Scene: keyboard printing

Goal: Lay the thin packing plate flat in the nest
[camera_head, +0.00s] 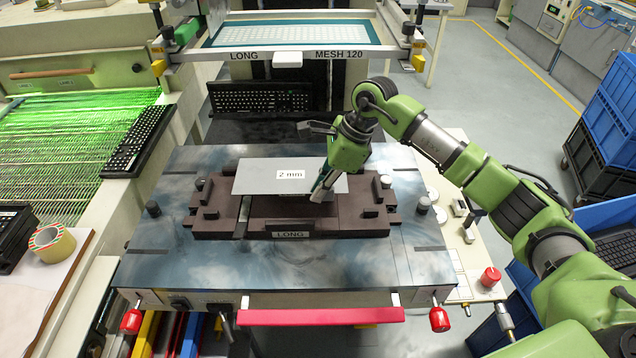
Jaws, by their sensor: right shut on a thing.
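The thin packing plate (262,178) is a grey flat rectangle with a "2 mm" label. It is over the brown nest (215,225), which is labelled "LONG" on its front edge. The plate covers much of the nest's middle; I cannot tell whether it touches the nest floor or is held just above it. My right gripper (320,192) is shut on the plate near its right end, reaching in from the right. The gripper hides part of the plate's right side. My left gripper is not in view.
The nest sits on a blue-grey machine table (170,260) with short dark posts. A red bar (320,316) runs along the front. A screen frame marked "LONG MESH 120" (290,35) is behind. Keyboards (140,138) lie at the left, a tape roll (52,243) at far left.

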